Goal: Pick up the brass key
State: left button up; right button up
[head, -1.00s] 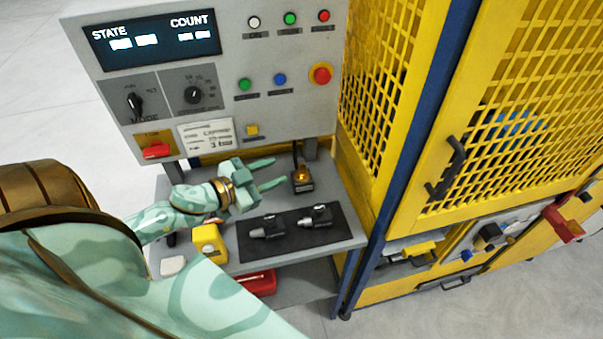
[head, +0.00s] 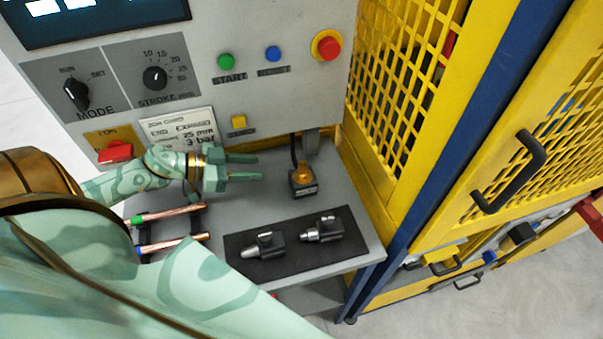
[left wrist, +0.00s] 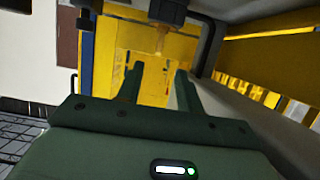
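I cannot make out a clear brass key in either view. A small black block with an amber, brass-coloured top (head: 303,177) stands on the grey shelf; I cannot tell whether that top is the key. My left gripper (head: 259,168) is open, with nothing between its fingers. Its fingers point right, a little short of the block and apart from it in the picture. In the left wrist view the open fingers (left wrist: 159,85) point at a yellow background, with a dark fixture above. My right gripper is not in view.
Two copper tubes (head: 170,213) with coloured ends lie in a rack at the left. A black mat (head: 285,250) with two metal-tipped fittings is in front. The control panel (head: 215,100) rises behind, and the yellow mesh guard (head: 400,100) bounds the right.

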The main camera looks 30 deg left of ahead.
pick_arm(q)
send_near(309, 175)
jog(key=w+d+r, duration=0.1)
jog(key=w+d, duration=0.2)
jog(key=shift+w+d+b, duration=0.25)
jog(key=shift+w+b, duration=0.2)
jog(key=shift+w, duration=0.1)
jog(key=x, duration=0.4)
jog(key=shift+w+d+f+b, duration=0.1)
jog(key=shift+w+b, duration=0.15)
jog(key=shift+b, duration=0.15)
jog(key=shift+s, duration=0.1)
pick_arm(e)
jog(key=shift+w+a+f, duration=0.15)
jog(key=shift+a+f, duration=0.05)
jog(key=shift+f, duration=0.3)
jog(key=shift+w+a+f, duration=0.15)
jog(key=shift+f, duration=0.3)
pick_arm(q)
grip_shut()
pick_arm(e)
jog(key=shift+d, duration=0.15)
